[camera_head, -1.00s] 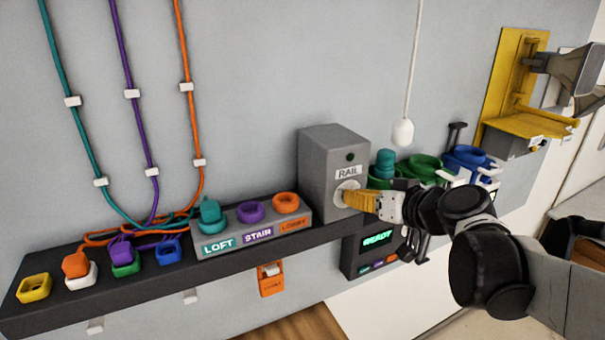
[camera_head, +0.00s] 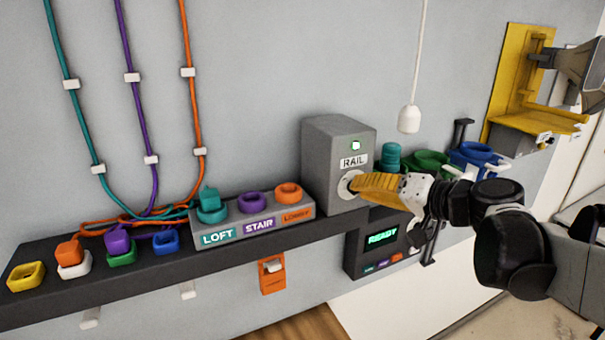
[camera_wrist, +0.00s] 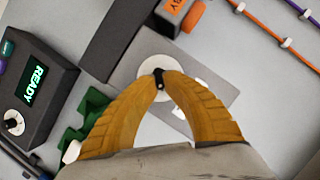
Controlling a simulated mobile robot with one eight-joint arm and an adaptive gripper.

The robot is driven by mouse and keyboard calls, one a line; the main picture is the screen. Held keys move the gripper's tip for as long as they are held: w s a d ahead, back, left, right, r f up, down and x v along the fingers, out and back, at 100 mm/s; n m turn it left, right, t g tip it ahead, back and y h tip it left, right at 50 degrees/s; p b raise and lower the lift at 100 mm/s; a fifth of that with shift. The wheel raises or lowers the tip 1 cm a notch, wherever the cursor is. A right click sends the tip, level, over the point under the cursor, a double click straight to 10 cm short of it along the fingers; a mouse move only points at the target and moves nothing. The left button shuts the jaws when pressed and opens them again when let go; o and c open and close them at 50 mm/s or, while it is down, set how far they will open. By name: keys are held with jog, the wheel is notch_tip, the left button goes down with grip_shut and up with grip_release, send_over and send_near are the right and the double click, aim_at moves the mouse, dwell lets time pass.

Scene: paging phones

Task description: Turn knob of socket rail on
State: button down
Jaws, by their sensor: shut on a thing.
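The grey box marked RAIL (camera_head: 323,160) stands on the dark shelf against the wall. A small indicator on its front glows green-white. Its round pale knob (camera_head: 346,186) is on the front face, mostly behind my fingers; its disc also shows in the wrist view (camera_wrist: 147,47). My gripper (camera_head: 357,184), with yellow fingers, is at the knob from the right. In the wrist view my fingertips (camera_wrist: 159,79) close together on a small dark part of the knob at the disc's centre.
Left of the box is a grey block of LOFT, STAIR and LOBBY sockets (camera_head: 253,222), with a teal plug in LOFT. Several coloured sockets and plugs line the shelf (camera_head: 190,253). A READY panel (camera_head: 380,245) is below right. A white pull handle (camera_head: 409,119) hangs above.

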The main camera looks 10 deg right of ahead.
dwell(0.3)
jog(key=c, duration=1.5)
grip_release()
jog(key=shift+a, duration=0.1)
jog(key=v, duration=1.2)
jog(key=shift+f, duration=0.1)
jog(key=s+a+f+n+g+h+b, duration=0.1)
jog(key=s+a+f+h+b, duration=0.1)
jog(key=f+b, duration=0.9)
jog(key=s+a+f+n+g+h+b, duration=0.1)
jog(key=f+b, duration=1.1)
jog(key=f, duration=1.2)
jog(key=s+a+f+g+h+b, duration=0.3)
jog(key=s+f+b, duration=0.4)
jog(key=f+b, duration=0.5)
notch_tip(320, 180, down, 7)
jog(key=shift+a+r+n+h, duration=0.15)
jog(key=shift+a+n+h, duration=0.35)
jog(key=shift+h, duration=0.7)
